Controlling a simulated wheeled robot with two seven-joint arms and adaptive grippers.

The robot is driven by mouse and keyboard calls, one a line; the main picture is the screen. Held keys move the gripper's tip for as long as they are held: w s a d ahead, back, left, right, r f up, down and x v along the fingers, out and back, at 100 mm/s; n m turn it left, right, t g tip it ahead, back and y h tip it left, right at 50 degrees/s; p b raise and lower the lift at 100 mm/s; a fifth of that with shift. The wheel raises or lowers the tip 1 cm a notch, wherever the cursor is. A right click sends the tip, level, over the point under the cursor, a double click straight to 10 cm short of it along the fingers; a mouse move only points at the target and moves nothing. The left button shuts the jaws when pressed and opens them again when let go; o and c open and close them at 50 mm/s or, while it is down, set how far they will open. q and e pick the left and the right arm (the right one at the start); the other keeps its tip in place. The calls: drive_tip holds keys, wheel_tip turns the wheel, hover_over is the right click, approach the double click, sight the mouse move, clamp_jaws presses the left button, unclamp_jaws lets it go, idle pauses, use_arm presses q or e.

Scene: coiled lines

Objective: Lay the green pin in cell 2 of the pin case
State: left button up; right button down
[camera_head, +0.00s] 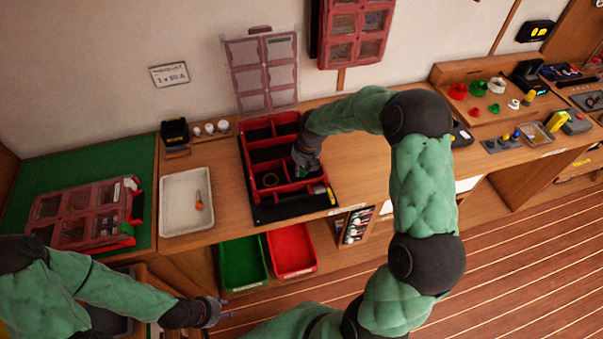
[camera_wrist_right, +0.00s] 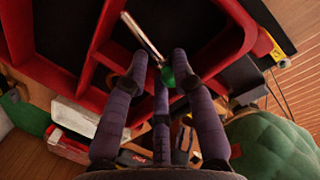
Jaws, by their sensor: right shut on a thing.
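The green pin has a round green head (camera_wrist_right: 167,76) and a thin metal shaft. In the right wrist view my right gripper (camera_wrist_right: 163,72) is shut on it near the head, with the shaft pointing up and left. The red pin case (camera_head: 246,163) stands open on the bench, its clear lid (camera_head: 262,75) raised behind; its dividers (camera_wrist_right: 95,50) show close by in the wrist view. In the head view my right gripper (camera_head: 304,168) is at the case's right-hand cells and hides part of them. No cell numbers are readable. My left gripper (camera_head: 214,311) is low, away from the case; its fingers are unclear.
A ring (camera_head: 270,180) lies in a front cell. A white tray (camera_head: 170,215) with an orange-handled tool (camera_head: 199,201) stands left of the case. A closed red case (camera_head: 72,222) lies on the green mat (camera_head: 30,186). Green (camera_head: 240,282) and red (camera_head: 292,268) bins sit below the bench front.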

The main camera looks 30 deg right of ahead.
sight(303, 170)
drive_tip(key=shift+f, duration=1.45)
drive_tip(key=shift+f+b, duration=0.2)
drive_tip(key=shift+b, duration=0.1)
drive_tip(key=c, duration=1)
unclamp_jaws()
drive_tip(key=shift+r, duration=0.15)
drive_tip(key=r, duration=0.4)
drive_tip(key=s+r+p, duration=0.1)
drive_tip(key=r, duration=0.3)
drive_tip(key=s+r+p, duration=0.1)
drive_tip(key=r, duration=0.3)
drive_tip(key=shift+s+d, duration=0.1)
drive_tip(key=shift+d, duration=0.25)
